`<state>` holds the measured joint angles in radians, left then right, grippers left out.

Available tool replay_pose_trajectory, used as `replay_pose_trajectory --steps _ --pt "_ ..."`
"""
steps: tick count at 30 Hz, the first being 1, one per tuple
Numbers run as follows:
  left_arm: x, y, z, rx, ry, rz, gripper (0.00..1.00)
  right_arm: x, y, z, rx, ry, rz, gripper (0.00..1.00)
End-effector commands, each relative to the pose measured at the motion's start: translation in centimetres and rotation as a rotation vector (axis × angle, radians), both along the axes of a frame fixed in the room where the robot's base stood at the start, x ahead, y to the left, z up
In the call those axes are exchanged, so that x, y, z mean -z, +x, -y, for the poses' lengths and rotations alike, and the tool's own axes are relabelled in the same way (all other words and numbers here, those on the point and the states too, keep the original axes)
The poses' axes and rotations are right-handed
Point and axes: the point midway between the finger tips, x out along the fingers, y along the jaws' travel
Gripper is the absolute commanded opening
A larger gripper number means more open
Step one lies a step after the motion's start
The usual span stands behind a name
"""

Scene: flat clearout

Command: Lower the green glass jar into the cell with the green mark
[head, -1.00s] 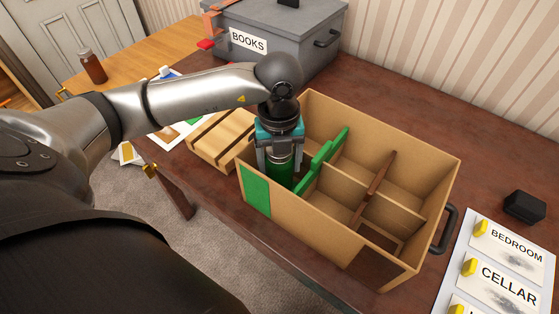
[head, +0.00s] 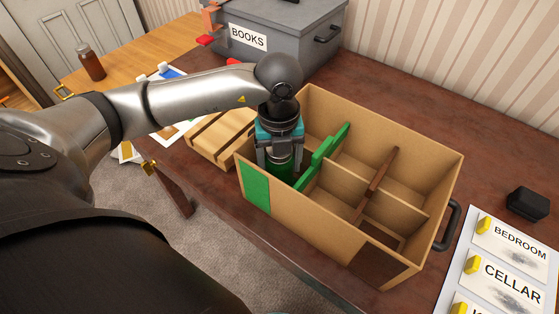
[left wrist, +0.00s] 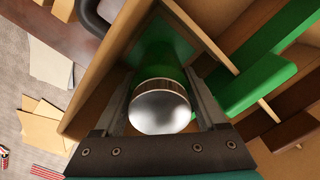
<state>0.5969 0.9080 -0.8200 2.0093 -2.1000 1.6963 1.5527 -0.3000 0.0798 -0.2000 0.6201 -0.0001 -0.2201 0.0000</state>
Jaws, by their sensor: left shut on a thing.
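The green glass jar (head: 279,160) is upright in the front left cell of the cardboard divided box (head: 312,218). Its silver lid (left wrist: 160,108) and green body (left wrist: 160,58) show in the left wrist view. My left gripper (head: 280,166) is shut on the jar from above, its fingers on either side, inside the cell's walls. The green mark (head: 255,188) is on the outside of the box's front wall at this cell. The jar's base is hidden, so I cannot tell whether it touches the floor. My right gripper is not in view.
Green dividers (head: 319,159) stand close right of the jar. A brown divider (head: 376,180) stands farther right. A wooden slatted block (head: 220,137) lies left of the box, and a grey BOOKS bin (head: 280,45) stands behind. Label cards (head: 490,270) lie at the right.

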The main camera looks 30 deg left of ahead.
Motion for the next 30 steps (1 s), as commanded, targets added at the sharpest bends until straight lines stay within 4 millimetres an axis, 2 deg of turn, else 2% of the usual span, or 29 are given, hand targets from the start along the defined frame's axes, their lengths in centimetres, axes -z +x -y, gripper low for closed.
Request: replay_pose_trajectory --steps 30 --pt "1.3 0.0 0.0 0.000 -0.001 0.001 0.00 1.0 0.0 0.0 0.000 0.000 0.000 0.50"
